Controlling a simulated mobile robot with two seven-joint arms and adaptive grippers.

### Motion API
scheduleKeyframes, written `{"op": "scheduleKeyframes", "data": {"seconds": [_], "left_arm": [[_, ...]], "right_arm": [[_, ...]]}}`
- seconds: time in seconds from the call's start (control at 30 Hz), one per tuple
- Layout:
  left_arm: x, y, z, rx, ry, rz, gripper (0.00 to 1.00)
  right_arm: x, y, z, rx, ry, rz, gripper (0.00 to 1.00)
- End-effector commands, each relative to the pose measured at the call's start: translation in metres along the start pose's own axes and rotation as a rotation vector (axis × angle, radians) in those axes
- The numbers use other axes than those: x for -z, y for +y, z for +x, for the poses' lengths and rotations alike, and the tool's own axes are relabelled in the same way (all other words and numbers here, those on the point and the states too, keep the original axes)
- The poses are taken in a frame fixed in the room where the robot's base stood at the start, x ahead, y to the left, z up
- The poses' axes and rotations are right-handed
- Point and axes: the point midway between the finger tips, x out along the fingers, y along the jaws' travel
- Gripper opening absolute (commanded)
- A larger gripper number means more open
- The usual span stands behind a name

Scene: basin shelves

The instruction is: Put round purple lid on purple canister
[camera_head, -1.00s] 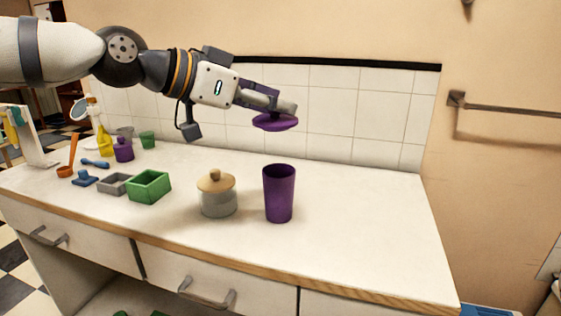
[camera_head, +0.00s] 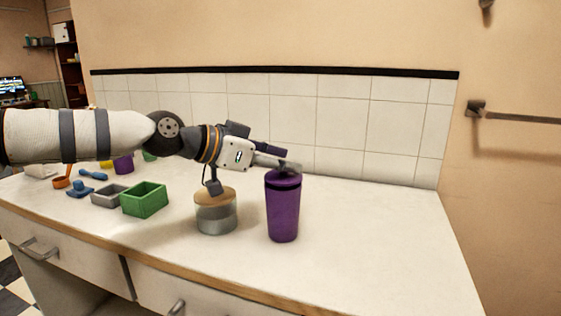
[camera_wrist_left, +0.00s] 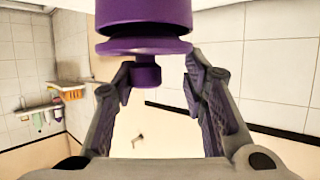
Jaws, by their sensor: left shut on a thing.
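The purple canister (camera_head: 283,212) stands upright on the counter in the head view. My left gripper (camera_head: 289,167) is at its top and is shut on the knob of the round purple lid (camera_head: 281,179). The lid sits at the canister's mouth, roughly centred; the head view cannot show whether it is fully seated. In the left wrist view the lid (camera_wrist_left: 143,46) and its knob (camera_wrist_left: 145,73) lie between the fingers of my left gripper (camera_wrist_left: 158,75), with the canister wall (camera_wrist_left: 143,12) directly against or very close to the lid's rim. My right gripper is out of view.
A grey jar (camera_head: 216,219) with a tan top stands close left of the canister, under my left wrist. A green box (camera_head: 145,200), a grey tray (camera_head: 109,196) and a blue item (camera_head: 80,189) lie further left. The counter right of the canister is clear.

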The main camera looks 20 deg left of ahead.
Motion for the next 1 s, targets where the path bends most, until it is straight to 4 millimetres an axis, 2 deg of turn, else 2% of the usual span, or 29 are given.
{"op": "scheduleKeyframes", "data": {"seconds": [0.37, 0.4, 0.47, 0.5, 0.77, 0.87, 0.93, 1.0], "left_arm": [[-0.011, 0.000, 0.004, 0.000, -0.002, -0.001, 0.22], [-0.011, 0.000, 0.004, -0.001, -0.003, -0.001, 0.44], [-0.011, 0.000, 0.004, -0.001, -0.003, -0.002, 0.57], [-0.011, 0.000, 0.004, -0.001, -0.003, -0.001, 0.59], [-0.010, 0.000, 0.004, 0.000, -0.002, -0.001, 0.59], [-0.003, 0.000, 0.001, 0.000, 0.000, 0.001, 0.59], [0.005, 0.000, -0.004, 0.001, 0.003, 0.001, 0.59], [0.006, -0.001, -0.021, 0.003, 0.004, 0.001, 0.59]], "right_arm": [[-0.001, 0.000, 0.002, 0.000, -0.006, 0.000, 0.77], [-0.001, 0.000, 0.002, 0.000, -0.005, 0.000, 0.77], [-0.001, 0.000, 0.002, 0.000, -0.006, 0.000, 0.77], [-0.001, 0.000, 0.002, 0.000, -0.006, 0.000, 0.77], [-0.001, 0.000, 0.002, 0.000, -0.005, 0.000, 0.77], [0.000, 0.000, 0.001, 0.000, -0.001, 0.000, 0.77], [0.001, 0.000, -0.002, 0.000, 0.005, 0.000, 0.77], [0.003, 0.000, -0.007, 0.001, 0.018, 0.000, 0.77]]}}
